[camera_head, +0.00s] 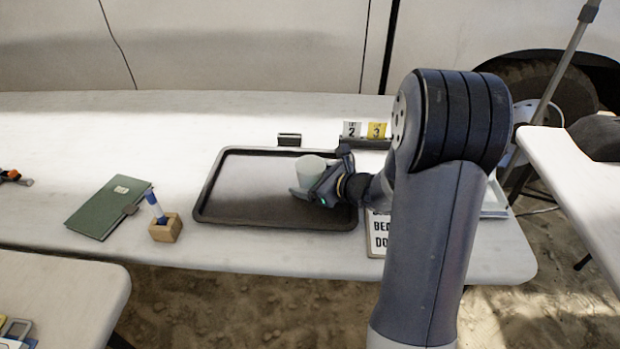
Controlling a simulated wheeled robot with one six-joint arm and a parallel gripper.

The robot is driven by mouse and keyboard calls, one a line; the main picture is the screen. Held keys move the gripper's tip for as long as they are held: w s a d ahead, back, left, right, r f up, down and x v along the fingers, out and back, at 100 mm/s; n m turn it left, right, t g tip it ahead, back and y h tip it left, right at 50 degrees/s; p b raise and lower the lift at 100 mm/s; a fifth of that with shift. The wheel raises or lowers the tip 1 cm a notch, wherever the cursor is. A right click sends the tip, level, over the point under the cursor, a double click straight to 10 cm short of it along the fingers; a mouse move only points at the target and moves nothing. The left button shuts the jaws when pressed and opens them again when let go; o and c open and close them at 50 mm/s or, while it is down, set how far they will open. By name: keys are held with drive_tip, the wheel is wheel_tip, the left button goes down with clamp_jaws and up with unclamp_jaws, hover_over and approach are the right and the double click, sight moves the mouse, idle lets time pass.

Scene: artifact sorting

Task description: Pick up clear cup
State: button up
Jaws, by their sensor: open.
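The clear cup (308,168) shows as a pale, whitish cup at the right part of the dark tray (215,190). My gripper (308,188) is at the cup, with its fingers low and close around or beside it. The jaws are open. My gripper and wrist hide the cup's lower right side, and I cannot tell whether the fingers touch it.
A green notebook (108,207) and a wooden block holding a blue-white marker (165,229) lie left of the tray. Number cards (364,131) stand behind it. A printed sign (378,235) lies right, partly behind my arm. The white table (90,130) is clear at the back left.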

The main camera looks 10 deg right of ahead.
drive_tip(key=shift+c, duration=0.5)
drive_tip(key=c, duration=0.9)
drive_tip(key=shift+r, duration=0.1)
